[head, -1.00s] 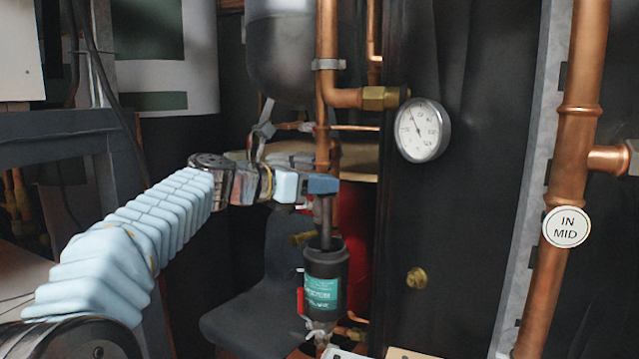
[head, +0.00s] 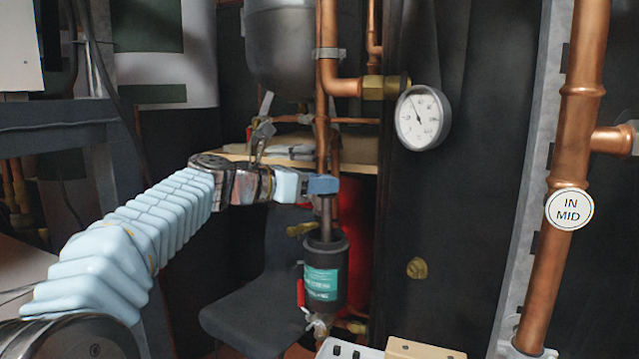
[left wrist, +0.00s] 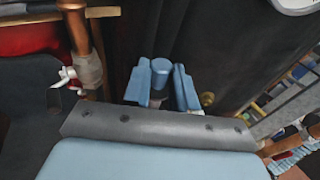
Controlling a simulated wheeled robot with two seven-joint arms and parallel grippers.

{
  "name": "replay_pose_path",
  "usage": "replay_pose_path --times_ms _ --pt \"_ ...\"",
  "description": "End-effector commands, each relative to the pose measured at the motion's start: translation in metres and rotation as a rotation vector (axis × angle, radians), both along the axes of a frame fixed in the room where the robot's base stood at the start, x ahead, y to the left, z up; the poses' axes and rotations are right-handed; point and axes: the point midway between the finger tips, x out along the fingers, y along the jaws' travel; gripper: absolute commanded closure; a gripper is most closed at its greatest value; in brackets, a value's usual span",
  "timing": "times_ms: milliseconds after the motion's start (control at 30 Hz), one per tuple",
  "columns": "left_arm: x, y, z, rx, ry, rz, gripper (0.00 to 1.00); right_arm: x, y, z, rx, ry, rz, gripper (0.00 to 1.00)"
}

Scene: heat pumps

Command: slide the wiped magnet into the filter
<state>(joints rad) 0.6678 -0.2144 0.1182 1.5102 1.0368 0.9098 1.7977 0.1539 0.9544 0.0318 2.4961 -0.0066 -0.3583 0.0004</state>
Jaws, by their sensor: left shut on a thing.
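The magnet (head: 326,211) is a dark upright rod under my left gripper (head: 322,185). Its blue cap (left wrist: 161,72) shows between the two blue fingers in the left wrist view. My left gripper is shut on this cap. The filter (head: 324,283) is a black upright cylinder with a teal label, directly below. The magnet's lower end reaches the filter's top opening and seems to be partly inside. How deep it goes is hidden by the filter wall. My right gripper is not in view.
A copper pipe (head: 323,130) runs down just behind my gripper. A round gauge (head: 423,117) is to the right. A red-handled valve (head: 301,293) sits beside the filter. A grey tank (head: 285,50) hangs above, and a pipe tagged "IN MID" (head: 569,210) stands far right.

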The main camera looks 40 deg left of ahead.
Motion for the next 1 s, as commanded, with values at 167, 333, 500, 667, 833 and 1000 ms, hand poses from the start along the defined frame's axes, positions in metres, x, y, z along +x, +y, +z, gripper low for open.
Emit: replay_pose_path --times_ms 167,333,500,667,833,1000 --pt "0.0 0.0 0.001 0.0 -0.001 0.0 1.0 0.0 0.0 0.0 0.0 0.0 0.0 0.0" --pt "0.0 0.0 -0.002 0.0 -0.001 0.0 1.0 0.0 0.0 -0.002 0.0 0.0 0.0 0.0" --pt "0.0 0.0 -0.008 0.001 -0.001 0.0 1.0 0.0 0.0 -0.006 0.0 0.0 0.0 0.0" --pt "0.0 0.0 -0.014 0.001 -0.001 -0.001 1.0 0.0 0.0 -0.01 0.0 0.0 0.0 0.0" --pt "0.0 0.0 -0.019 0.0 -0.001 -0.001 1.0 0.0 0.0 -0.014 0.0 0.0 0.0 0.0" --pt "0.0 0.0 -0.02 0.0 -0.001 -0.001 1.0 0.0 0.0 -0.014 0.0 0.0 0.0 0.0"
